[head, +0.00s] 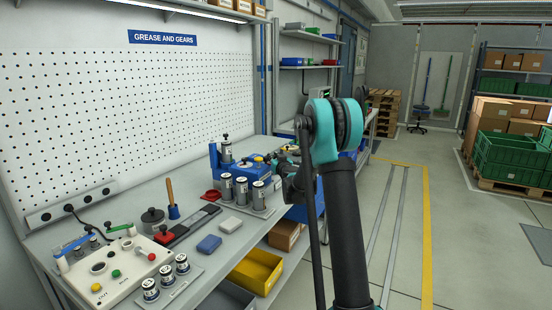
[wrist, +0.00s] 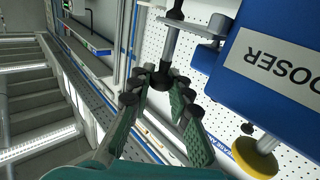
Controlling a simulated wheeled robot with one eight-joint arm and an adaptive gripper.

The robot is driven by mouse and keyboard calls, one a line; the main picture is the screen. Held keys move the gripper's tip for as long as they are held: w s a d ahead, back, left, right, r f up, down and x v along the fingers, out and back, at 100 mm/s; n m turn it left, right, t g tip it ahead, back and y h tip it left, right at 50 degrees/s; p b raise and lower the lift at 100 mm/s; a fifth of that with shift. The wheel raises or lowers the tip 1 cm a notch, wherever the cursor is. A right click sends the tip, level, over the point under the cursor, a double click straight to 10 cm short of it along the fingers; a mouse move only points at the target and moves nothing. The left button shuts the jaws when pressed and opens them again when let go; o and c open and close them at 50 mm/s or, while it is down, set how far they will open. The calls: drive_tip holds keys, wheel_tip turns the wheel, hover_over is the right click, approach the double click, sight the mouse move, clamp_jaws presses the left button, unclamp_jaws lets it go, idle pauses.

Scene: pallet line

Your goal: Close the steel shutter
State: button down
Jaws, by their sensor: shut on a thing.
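The blue doser (head: 250,167) stands on the bench in the head view, left of my arm. In the wrist view the doser (wrist: 270,45) fills the right side, its label upside down. A steel rod (wrist: 168,46) with a black knob (wrist: 160,78) stands beside it. My gripper (wrist: 163,92) has its green-padded fingers shut on this knob. A small grey steel plate (wrist: 207,57) juts out from the doser's side near the rod. I cannot tell which part is the shutter or how far it is open. In the head view my gripper (head: 293,182) is partly hidden behind my arm.
Steel cans (head: 242,190) stand in front of the doser. A yellow bin (head: 256,271) sits below.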

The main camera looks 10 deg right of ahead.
drive_tip(key=c, duration=1.4)
unclamp_jaws()
drive_tip(key=s+d, duration=0.2)
drive_tip(key=s, duration=0.9)
drive_tip(key=shift+s, duration=0.4)
drive_tip(key=shift+o, duration=0.2)
